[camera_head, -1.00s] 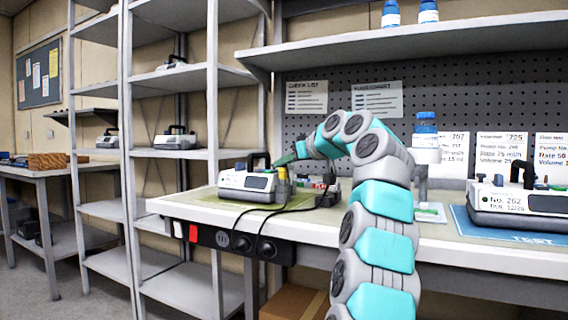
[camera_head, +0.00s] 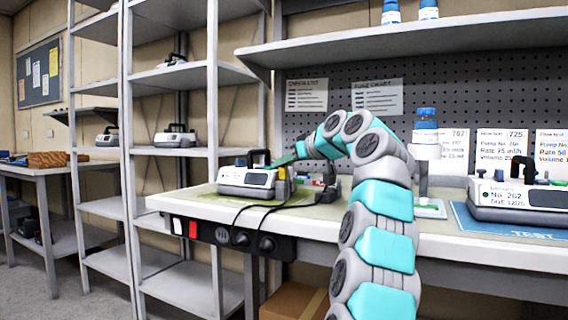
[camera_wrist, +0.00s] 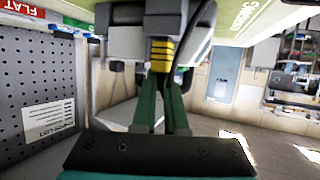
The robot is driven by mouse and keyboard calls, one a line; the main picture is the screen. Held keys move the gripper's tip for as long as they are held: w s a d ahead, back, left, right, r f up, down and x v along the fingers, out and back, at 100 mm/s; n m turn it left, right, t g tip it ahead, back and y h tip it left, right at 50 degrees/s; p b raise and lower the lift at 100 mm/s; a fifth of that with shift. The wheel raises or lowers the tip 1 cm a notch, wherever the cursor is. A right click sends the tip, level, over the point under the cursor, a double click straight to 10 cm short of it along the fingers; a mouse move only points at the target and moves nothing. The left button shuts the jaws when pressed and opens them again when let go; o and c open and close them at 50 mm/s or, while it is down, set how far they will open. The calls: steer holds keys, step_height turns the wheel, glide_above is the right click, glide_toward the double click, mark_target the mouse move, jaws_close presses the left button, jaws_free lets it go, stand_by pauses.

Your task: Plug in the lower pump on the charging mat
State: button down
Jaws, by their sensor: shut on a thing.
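A white and grey pump (camera_head: 246,181) with a black handle sits on the green charging mat (camera_head: 205,192) at the left end of the bench. In the wrist view the mat (camera_wrist: 247,22) shows part of its lettering. My gripper (camera_head: 286,160) reaches to the pump's right side. In the wrist view my gripper's green fingers (camera_wrist: 161,85) are shut on a plug with yellow bands (camera_wrist: 162,52), close against a grey housing. The plug's yellow part also shows in the head view (camera_head: 283,176). Whether the plug is seated in the pump cannot be told.
Black cables (camera_head: 240,211) run from the pump area to a socket strip (camera_head: 245,241) on the bench's front edge. Another pump (camera_head: 520,196) stands on a blue mat (camera_head: 475,225) at the right. A blue-capped bottle (camera_head: 426,133) stands behind my arm. Shelves stand left.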

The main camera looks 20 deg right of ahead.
steer(key=shift+f, duration=0.1)
steer(key=c, duration=0.5)
jaws_free()
stand_by(0.4)
steer(key=shift+r+p, duration=3.55)
steer(key=shift+s+f, duration=0.1)
